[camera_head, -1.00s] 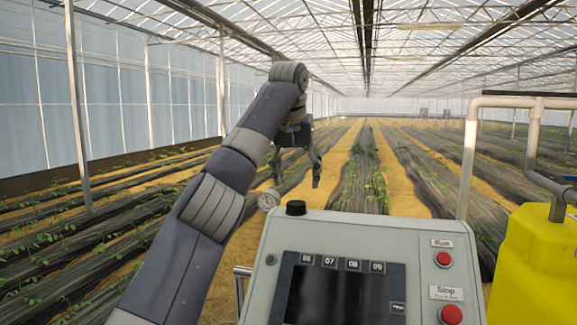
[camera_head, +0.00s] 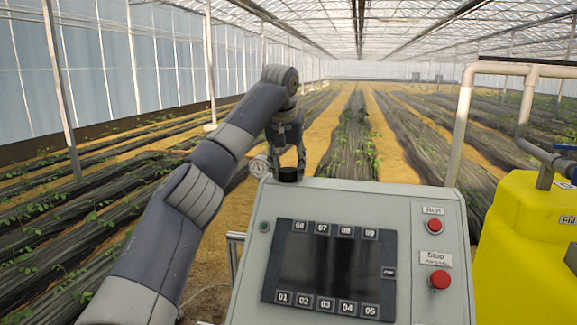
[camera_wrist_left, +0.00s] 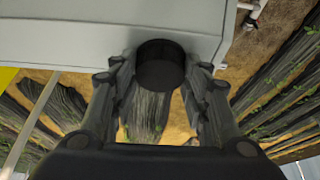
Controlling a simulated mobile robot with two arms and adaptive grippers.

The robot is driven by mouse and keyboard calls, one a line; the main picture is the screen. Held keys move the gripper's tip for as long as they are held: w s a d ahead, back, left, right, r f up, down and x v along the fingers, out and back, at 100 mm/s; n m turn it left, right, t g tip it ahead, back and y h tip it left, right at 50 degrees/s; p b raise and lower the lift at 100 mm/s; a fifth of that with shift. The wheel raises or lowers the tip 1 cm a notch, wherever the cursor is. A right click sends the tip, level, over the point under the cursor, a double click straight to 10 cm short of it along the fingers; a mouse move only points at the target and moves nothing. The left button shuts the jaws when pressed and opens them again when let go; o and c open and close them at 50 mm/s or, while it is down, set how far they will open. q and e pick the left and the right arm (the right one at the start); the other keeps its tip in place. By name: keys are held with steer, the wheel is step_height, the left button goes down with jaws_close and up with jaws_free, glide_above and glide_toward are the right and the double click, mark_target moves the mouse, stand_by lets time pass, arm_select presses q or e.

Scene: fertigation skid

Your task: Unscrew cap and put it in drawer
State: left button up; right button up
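The round black cap (camera_head: 289,175) sits upright at the far left corner of the grey control panel's top (camera_head: 345,187). It also shows in the left wrist view (camera_wrist_left: 160,66), between the two fingertips. My left gripper (camera_head: 287,166) points down over the panel corner, with one finger on each side of the cap. The fingers appear to touch the cap's sides and look shut on it. The contact itself is partly hidden. No drawer shows in any view. My right gripper is not in view.
The panel has a dark screen (camera_head: 330,265), a Run button (camera_head: 435,226) and a red Stop button (camera_head: 439,279). A round gauge (camera_head: 260,166) is beside the left fingertips. A yellow tank (camera_head: 520,250) and white pipes (camera_head: 463,120) stand at right. Crop rows lie behind.

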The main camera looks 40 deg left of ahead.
arm_select(q)
steer(key=shift+c, duration=1)
steer(key=shift+d+n+y, duration=0.1)
steer(key=shift+n+y, duration=0.2)
steer(key=shift+n, duration=0.7)
steer(key=shift+n+g, duration=0.4)
steer(key=shift+n, duration=0.1)
steer(key=shift+w+n+y, duration=0.1)
steer(key=shift+n+y, duration=0.2)
steer(key=shift+n, duration=0.1)
steer(key=shift+n+g, duration=0.4)
steer(key=shift+n, duration=0.7)
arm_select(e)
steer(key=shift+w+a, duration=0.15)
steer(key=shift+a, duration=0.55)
arm_select(q)
steer(key=shift+y, duration=0.3)
